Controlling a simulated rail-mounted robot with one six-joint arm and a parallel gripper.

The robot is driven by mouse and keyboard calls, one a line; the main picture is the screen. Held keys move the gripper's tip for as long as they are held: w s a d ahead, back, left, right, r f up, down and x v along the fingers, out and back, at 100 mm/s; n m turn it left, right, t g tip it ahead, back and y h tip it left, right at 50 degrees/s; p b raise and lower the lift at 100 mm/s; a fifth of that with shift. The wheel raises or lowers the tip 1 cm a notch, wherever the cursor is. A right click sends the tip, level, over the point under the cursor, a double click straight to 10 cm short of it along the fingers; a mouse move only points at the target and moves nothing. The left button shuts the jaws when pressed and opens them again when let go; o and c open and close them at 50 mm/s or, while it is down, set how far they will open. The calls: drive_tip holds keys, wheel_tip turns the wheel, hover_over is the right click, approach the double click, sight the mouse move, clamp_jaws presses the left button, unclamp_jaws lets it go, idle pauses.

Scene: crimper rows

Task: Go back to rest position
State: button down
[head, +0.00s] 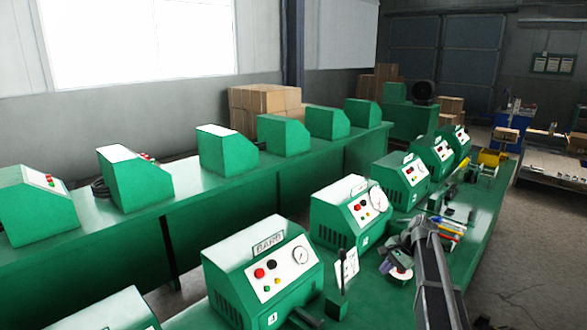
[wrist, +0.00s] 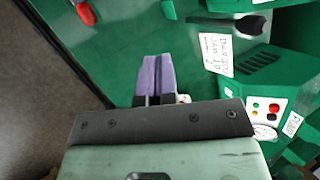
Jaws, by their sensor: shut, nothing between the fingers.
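My gripper (wrist: 153,62) shows in the wrist view. Its two purple fingers lie together with only a thin line between them, and nothing is held. The fingers are over the green bench top (wrist: 120,45), left of a white card with handwriting (wrist: 217,54).
Green crimper machines with gauges and buttons (head: 268,268) line the right-hand bench; one stands at the right of the wrist view (wrist: 255,68). Green boxes (head: 228,155) line the left bench. Tools (head: 452,228) lie beyond my arm. Floor at right (head: 545,250) is clear.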

drive_tip(key=s+a+f+n+h+b, duration=0.1)
drive_tip(key=s+a+f+n, duration=0.1)
drive_tip(key=s, duration=0.7)
drive_tip(key=s+a+f+n+g+h+b, duration=0.1)
drive_tip(key=s+a+f+n+h+b, duration=0.1)
drive_tip(key=s+a+n, duration=0.3)
drive_tip(key=s+a+f+n+h+b, duration=0.2)
drive_tip(key=s+a, duration=0.5)
drive_tip(key=s, duration=0.7)
drive_tip(key=shift+f+n+g, duration=0.3)
drive_tip(key=shift+f+n, duration=0.5)
drive_tip(key=shift+f, duration=0.1)
drive_tip(key=shift+a, duration=0.1)
